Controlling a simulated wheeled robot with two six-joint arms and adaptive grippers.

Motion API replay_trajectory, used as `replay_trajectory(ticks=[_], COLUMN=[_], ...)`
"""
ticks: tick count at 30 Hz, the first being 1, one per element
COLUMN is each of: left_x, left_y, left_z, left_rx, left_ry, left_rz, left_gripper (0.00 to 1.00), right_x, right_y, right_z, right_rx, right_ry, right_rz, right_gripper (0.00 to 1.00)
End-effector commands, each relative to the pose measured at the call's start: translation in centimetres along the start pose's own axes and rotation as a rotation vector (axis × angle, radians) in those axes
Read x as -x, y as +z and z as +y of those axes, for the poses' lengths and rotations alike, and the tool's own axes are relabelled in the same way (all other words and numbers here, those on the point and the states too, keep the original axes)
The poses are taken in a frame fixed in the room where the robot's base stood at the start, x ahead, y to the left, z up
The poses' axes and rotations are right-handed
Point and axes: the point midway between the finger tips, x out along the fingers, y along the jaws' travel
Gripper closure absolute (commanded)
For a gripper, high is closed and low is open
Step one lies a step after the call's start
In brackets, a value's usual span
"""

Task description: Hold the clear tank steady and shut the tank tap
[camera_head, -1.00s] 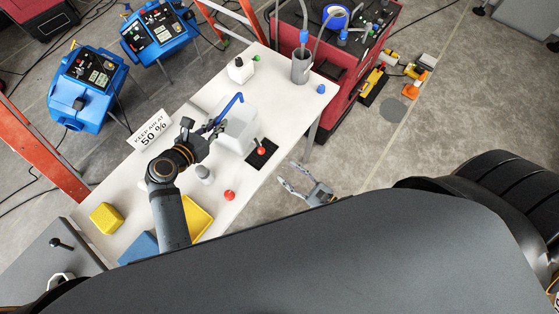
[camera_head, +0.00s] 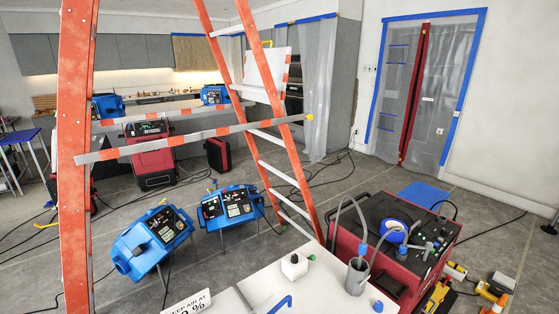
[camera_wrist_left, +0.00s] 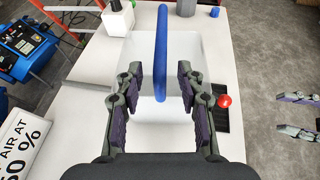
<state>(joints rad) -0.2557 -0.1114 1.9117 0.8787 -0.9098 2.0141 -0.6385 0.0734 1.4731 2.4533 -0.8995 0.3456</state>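The whitish see-through tank (camera_wrist_left: 183,50) stands on the white table in the left wrist view. A long blue bar (camera_wrist_left: 161,55) lies across the view above its middle; its tip also shows at the bottom of the head view (camera_head: 281,303). My left gripper (camera_wrist_left: 154,72) is open over the tank, one finger on each side of the bar, with no grip visible. A red ball knob (camera_wrist_left: 225,101) sits by a black plate (camera_wrist_left: 221,122) right of the tank; I cannot tell whether it is the tap. My right gripper (camera_wrist_left: 281,112) is open and empty beyond the table's right edge.
A white bottle (camera_wrist_left: 118,18) and grey cup (camera_wrist_left: 186,7) stand past the tank. A "KEEP AIR AT 50 %" sign (camera_wrist_left: 22,145) is at left. In the head view, an orange ladder (camera_head: 285,150), blue machines (camera_head: 155,240) and a red machine (camera_head: 400,250) surround the table (camera_head: 320,285).

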Motion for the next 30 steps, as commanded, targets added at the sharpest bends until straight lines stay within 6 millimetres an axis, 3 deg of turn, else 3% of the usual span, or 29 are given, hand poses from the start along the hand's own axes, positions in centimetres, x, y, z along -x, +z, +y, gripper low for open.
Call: replay_trajectory(ticks=[9, 15, 21, 30], left_x=[7.1, 10.3, 11.5, 11.6], left_y=[-0.3, -0.2, -0.1, 0.0], left_z=[0.0, 0.1, 0.0, 0.0], left_rx=[-0.01, -0.007, -0.003, 0.0], left_ry=[-0.001, 0.0, -0.002, -0.001], left_rz=[0.008, 0.006, 0.002, -0.001], left_gripper=[0.62, 0.62, 0.62, 0.62], right_x=[0.0, 0.0, 0.0, 0.0], right_y=[0.0, 0.0, 0.0, 0.0], right_z=[0.0, 0.0, 0.0, 0.0], right_rx=[0.0, 0.0, 0.0, 0.0], right_ry=[0.0, 0.0, 0.0, 0.0], right_rz=[0.0, 0.0, 0.0, 0.0], right_gripper=[0.54, 0.54, 0.54, 0.54])
